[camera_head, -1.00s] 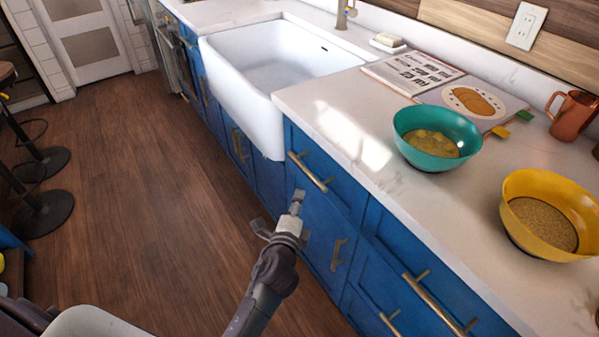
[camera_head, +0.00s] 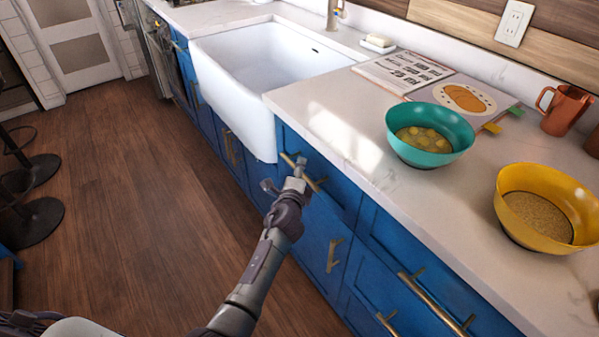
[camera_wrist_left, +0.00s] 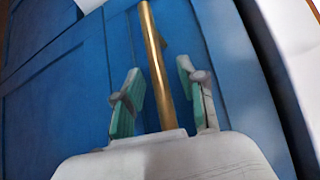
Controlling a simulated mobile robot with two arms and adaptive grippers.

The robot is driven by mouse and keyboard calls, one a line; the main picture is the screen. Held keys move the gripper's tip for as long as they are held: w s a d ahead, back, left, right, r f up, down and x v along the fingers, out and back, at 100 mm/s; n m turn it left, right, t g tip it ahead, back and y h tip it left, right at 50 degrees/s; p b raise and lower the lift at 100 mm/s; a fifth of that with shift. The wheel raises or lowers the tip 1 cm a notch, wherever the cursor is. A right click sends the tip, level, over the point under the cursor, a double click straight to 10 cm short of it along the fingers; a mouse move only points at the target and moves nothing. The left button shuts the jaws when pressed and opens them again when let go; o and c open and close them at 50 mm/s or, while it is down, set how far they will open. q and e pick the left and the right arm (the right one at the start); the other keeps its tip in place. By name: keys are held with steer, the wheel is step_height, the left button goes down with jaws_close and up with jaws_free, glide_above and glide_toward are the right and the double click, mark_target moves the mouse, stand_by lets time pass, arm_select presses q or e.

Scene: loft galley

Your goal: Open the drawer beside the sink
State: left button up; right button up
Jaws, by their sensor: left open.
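The drawer (camera_head: 340,197) beside the sink (camera_head: 262,72) is a blue front under the counter edge, and it is shut. Its brass bar handle (camera_head: 317,184) is partly hidden behind my left gripper (camera_head: 290,177) in the head view. In the left wrist view the brass handle (camera_wrist_left: 154,62) runs between the two green-padded fingers of my left gripper (camera_wrist_left: 160,95). The fingers are open, with a gap on each side of the bar. My right gripper is not in view.
The white counter (camera_head: 345,165) overhangs the drawer. A teal bowl (camera_head: 426,158) and a yellow bowl (camera_head: 520,232) stand on it. A cabinet handle (camera_head: 334,255) and a wide drawer handle (camera_head: 437,303) are nearby.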

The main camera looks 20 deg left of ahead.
arm_select(q)
jaws_close()
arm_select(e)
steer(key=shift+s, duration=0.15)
arm_select(q)
steer(key=shift+s, duration=0.1)
